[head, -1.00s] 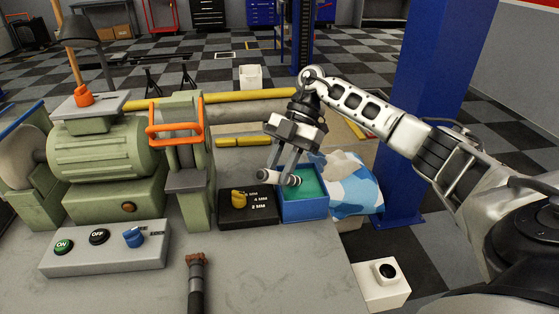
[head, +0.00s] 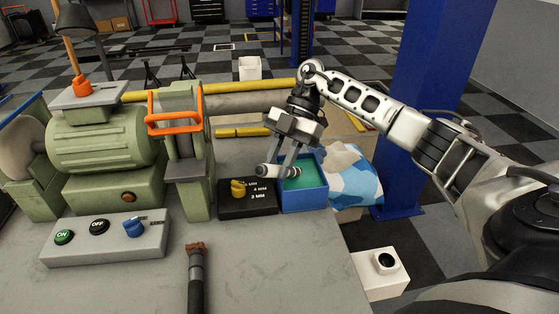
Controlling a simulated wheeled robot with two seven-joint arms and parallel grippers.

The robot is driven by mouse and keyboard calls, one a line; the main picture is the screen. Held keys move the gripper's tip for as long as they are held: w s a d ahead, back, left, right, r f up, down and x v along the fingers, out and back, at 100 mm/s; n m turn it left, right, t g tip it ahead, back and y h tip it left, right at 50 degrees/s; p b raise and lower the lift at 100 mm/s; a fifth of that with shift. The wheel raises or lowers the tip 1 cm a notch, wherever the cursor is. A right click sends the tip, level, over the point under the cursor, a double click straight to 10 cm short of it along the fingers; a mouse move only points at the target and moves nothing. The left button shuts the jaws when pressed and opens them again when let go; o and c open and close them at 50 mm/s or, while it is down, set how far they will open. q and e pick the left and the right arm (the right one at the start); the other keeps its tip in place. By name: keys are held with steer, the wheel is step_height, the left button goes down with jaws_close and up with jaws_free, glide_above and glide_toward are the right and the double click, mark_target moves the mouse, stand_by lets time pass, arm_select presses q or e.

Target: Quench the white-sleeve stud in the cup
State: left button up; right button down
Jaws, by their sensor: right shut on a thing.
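My right gripper (head: 284,157) is shut on a short white-sleeved stud (head: 266,171). The stud lies about level, one end sticking out to the left of the fingers. The cup looks to be the square blue container (head: 304,204) with green liquid inside, on the bench's right side. The gripper comes down from above, and the stud's right end overlaps the container's left part in the picture. I cannot tell whether the stud is above the liquid or touches it. My left gripper is not in view.
A black gauge block (head: 262,202) with a yellow knob (head: 238,188) stands left of the cup. A green grinder (head: 105,150) and a grey switch box (head: 105,240) fill the left. A blue-white cloth (head: 356,185) lies right of the cup. A dark rod (head: 196,285) is in front.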

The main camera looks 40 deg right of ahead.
steer(key=shift+a+f, duration=0.1)
steer(key=shift+f, duration=0.15)
